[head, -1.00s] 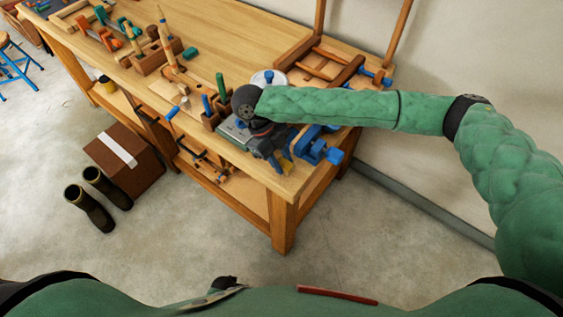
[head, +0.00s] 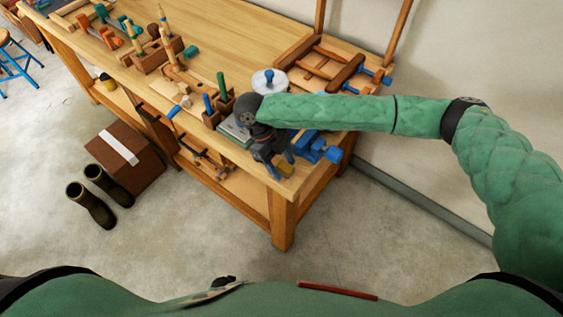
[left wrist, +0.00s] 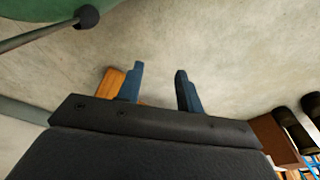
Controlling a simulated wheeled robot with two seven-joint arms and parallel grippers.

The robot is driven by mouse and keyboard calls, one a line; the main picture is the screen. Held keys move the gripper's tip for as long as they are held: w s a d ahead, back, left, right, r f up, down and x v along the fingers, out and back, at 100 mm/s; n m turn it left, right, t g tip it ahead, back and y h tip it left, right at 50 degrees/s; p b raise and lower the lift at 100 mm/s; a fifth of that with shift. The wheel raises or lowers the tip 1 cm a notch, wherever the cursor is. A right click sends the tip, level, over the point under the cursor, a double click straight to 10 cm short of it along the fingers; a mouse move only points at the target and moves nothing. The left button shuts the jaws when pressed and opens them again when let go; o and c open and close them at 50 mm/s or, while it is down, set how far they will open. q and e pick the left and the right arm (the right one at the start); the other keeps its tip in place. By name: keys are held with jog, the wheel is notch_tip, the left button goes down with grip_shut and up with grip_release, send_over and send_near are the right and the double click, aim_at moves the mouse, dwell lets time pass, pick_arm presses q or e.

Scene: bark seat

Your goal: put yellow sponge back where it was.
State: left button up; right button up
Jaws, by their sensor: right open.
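My left gripper (left wrist: 161,88) shows only in the left wrist view, open and empty above the concrete floor.
The workbench (head: 225,62) carries a blue vise (head: 318,148), a grey plate (head: 234,130), a round white dish with a blue knob (head: 269,82), wooden tool holders and a wooden frame (head: 330,65). A cardboard box (head: 126,160) and boots (head: 92,204) stand on the floor, left.

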jog(key=shift+r, duration=0.1)
jog(key=shift+w+a+r, duration=0.1)
pick_arm(q)
jog(key=w+d+r+b, duration=0.2)
jog(key=d+r+b, duration=0.1)
jog(key=r, duration=0.6)
jog(key=shift+w+r+g+b, duration=0.15)
jog(key=shift+r+g+b, duration=0.15)
jog(key=shift+b, duration=0.35)
pick_arm(e)
jog(key=v, duration=1.1)
jog(key=shift+a+r, duration=0.15)
jog(key=shift+r, duration=0.2)
